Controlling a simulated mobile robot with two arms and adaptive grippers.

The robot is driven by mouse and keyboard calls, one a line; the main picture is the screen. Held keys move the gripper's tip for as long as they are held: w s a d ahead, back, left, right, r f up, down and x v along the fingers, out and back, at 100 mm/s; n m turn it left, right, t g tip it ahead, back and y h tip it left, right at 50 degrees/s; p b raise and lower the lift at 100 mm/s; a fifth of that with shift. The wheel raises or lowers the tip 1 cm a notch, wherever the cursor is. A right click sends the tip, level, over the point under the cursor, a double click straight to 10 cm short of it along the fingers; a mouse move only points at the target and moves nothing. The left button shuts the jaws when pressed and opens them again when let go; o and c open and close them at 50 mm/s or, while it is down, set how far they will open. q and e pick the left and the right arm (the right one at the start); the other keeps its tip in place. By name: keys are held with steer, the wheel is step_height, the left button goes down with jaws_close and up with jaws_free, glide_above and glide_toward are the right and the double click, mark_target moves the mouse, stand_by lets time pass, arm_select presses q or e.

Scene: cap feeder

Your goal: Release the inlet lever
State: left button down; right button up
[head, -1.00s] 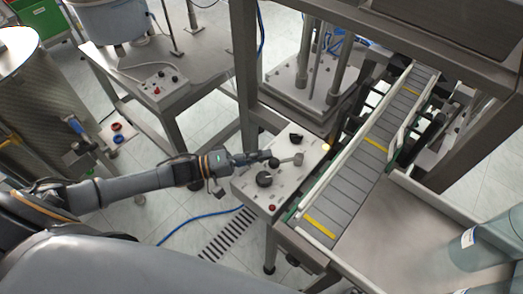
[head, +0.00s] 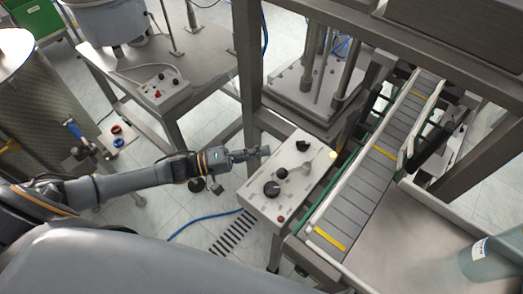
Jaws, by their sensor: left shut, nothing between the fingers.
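The inlet lever (head: 294,170) appears to be the short grey lever with a round knob on top of the white control box (head: 257,197). Its knob end points left, toward my left gripper. My left gripper (head: 266,151) is shut and empty, just beyond the left edge of the box. It is apart from the lever, up and to the left of its knob in the picture. My right gripper is not in view.
The box also carries a black rotary knob (head: 271,188), a black switch (head: 302,145), a red button (head: 281,219) and a yellow light (head: 332,155). A slatted conveyor (head: 357,192) runs along its right. A steel frame post (head: 250,90) stands behind it.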

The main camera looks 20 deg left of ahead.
arm_select(q)
steer(key=s+a+b, duration=0.2)
steer(key=s, duration=0.7)
steer(key=shift+s+a+f, duration=0.25)
steer(key=shift+s+a, duration=0.05)
steer(key=shift+s, duration=0.05)
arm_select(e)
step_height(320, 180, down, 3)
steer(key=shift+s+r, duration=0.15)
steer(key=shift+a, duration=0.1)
arm_select(q)
steer(key=shift+a, duration=0.15)
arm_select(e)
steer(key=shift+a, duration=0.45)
